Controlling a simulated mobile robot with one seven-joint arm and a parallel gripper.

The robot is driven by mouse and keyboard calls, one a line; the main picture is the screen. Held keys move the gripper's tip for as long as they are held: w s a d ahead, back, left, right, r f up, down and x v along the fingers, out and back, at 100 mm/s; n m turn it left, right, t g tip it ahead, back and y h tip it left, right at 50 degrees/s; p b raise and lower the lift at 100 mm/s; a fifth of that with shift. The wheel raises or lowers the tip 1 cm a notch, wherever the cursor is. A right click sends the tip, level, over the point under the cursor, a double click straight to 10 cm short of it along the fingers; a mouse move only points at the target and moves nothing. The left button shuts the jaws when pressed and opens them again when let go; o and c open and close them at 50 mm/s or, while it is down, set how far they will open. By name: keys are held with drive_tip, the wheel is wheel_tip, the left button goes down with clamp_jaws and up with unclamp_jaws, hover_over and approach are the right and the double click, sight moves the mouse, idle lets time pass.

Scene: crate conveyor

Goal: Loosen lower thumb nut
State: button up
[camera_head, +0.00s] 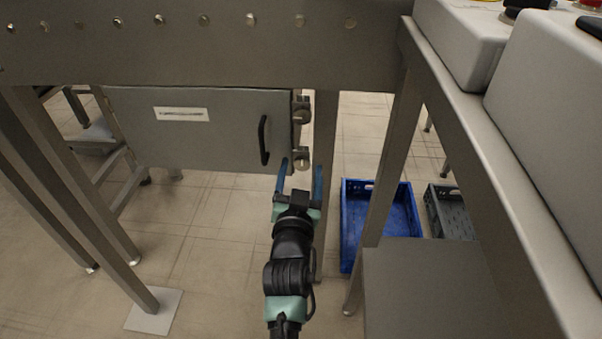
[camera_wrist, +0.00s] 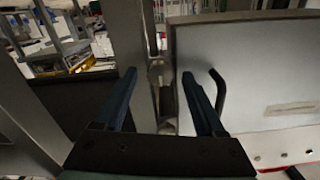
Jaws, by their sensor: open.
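The lower thumb nut (camera_head: 303,160) is a small metal knob at the right edge of a grey panel (camera_head: 228,130) under the conveyor frame. The upper thumb nut (camera_head: 302,116) sits above it. My gripper (camera_head: 300,168) has two blue fingers, open, with their tips pointing up toward the lower nut, one on each side of it. In the wrist view, which appears upside down, my gripper (camera_wrist: 158,74) shows its tips apart with the lower nut (camera_wrist: 157,73) between them in the picture. I cannot tell whether either finger touches it.
A black handle (camera_head: 264,140) stands out from the panel just left of the nuts. A steel leg (camera_head: 325,130) rises close on the right. A blue crate (camera_head: 347,225) and a grey crate (camera_head: 433,212) lie on the floor at right.

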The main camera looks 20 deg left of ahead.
clamp_jaws()
idle(0.3)
drive_tip(key=n+p, duration=0.1)
drive_tip(key=n, duration=0.3)
drive_tip(key=shift+n+p, duration=0.35)
drive_tip(key=shift+n, duration=0.05)
drive_tip(key=n+p, duration=0.1)
drive_tip(key=n, duration=0.8)
drive_tip(key=shift+p, duration=0.3)
drive_tip(key=shift+n, duration=1.9)
